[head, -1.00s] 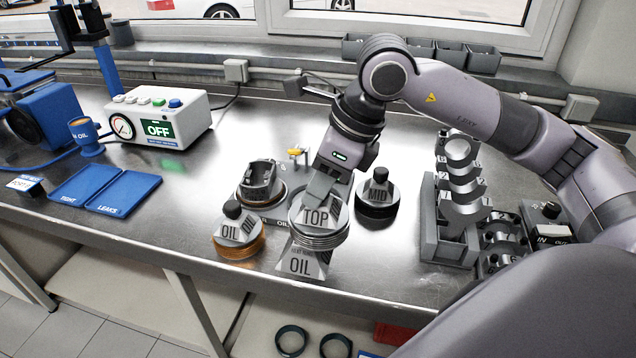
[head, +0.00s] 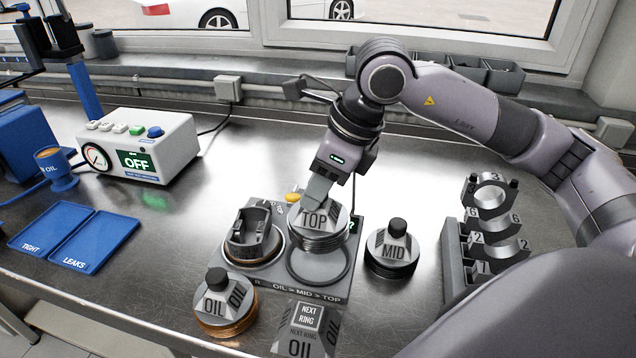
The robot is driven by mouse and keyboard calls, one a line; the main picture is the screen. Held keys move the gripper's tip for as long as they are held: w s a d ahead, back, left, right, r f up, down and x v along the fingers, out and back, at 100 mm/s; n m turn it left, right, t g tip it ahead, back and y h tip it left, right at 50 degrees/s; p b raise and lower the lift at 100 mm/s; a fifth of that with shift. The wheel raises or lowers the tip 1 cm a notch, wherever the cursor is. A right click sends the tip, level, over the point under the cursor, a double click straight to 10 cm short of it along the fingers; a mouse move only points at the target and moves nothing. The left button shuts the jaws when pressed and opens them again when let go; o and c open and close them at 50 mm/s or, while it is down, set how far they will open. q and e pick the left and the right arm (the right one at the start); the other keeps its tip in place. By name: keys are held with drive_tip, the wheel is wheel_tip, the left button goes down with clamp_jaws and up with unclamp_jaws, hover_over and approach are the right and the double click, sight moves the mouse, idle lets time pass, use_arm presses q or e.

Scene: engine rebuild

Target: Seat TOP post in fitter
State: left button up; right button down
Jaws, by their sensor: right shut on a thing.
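The TOP post (head: 314,228) is a dark ribbed disc with a grey block labelled TOP. My right gripper (head: 316,205) is shut on it and holds it over the right round socket of the fitter (head: 338,294), a flat plate marked OIL > MID > TOP. The socket's ring (head: 322,278) shows below the post; the post looks raised above it. The fitter's left socket holds a grey piston (head: 253,235). The MID post (head: 392,250) stands right of the fitter, and the OIL post (head: 226,303) at its front left. My left gripper is not in view.
A block labelled NEXT RING and OIL (head: 304,330) stands at the front edge. A grey rack with numbered caps (head: 490,235) is at the right. Blue TIGHT and LEAKS trays (head: 98,238) and an OFF meter box (head: 140,148) are left. The bench between is clear.

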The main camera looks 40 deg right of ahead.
sight(318, 217)
drive_tip(key=shift+f+b, duration=1.2)
drive_tip(key=shift+f, duration=1.15)
drive_tip(key=shift+f+b, duration=0.25)
drive_tip(key=shift+b, duration=0.6)
drive_tip(key=shift+f+b, duration=0.65)
drive_tip(key=shift+b, duration=0.05)
idle(0.9)
drive_tip(key=shift+c, duration=1.5)
unclamp_jaws()
